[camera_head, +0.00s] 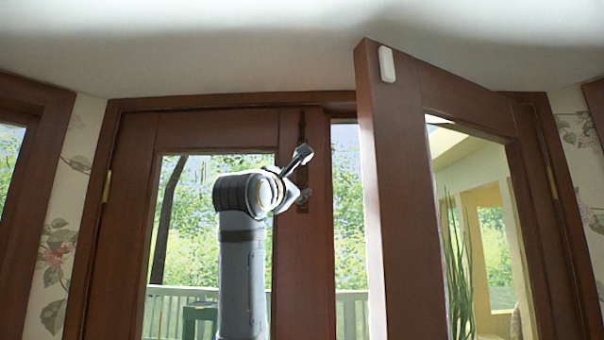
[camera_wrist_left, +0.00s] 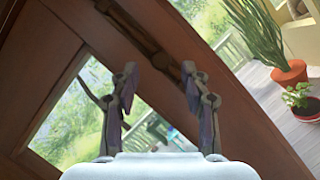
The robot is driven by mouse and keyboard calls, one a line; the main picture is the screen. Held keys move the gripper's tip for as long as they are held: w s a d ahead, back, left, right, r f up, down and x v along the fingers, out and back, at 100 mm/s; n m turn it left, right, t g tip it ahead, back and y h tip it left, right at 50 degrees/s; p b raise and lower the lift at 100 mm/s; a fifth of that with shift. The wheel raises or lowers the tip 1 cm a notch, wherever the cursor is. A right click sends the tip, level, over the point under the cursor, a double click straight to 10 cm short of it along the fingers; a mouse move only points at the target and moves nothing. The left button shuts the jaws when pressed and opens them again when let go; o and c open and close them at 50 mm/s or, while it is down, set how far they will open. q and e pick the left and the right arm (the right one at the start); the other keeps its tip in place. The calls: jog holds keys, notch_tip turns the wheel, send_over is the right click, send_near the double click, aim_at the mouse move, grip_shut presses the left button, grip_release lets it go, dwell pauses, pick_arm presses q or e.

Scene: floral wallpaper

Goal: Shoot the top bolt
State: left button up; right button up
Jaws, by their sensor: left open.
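The top bolt (camera_head: 303,124) is a dark, narrow fitting running up the right-hand stile of the closed left door (camera_head: 205,130). Its lower part is partly hidden behind my left gripper (camera_head: 301,173). In the left wrist view the bolt (camera_wrist_left: 135,35) runs slantwise along the brown stile, its lower end between my left gripper's fingertips (camera_wrist_left: 160,76). The left fingers are spread apart with nothing gripped. I cannot tell whether they touch the bolt. My right gripper is in neither view.
The right door (camera_head: 395,150) stands swung open toward me, right of my left gripper, with a small white block (camera_head: 387,64) near its top. The door frame (camera_head: 225,101) runs above. Potted plants (camera_wrist_left: 290,75) stand beyond the doorway on the decking.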

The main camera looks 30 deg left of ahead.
aim_at(300, 182)
pick_arm(q)
jog(key=p+x, duration=0.2)
jog(key=x, duration=0.3)
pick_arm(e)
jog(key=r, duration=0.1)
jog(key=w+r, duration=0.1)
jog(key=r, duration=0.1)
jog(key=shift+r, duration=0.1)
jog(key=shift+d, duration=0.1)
pick_arm(q)
jog(key=c, duration=0.4)
jog(key=shift+s, duration=0.15)
grip_shut()
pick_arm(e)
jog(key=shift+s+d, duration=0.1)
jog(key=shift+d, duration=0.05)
pick_arm(q)
jog(key=shift+r, duration=0.1)
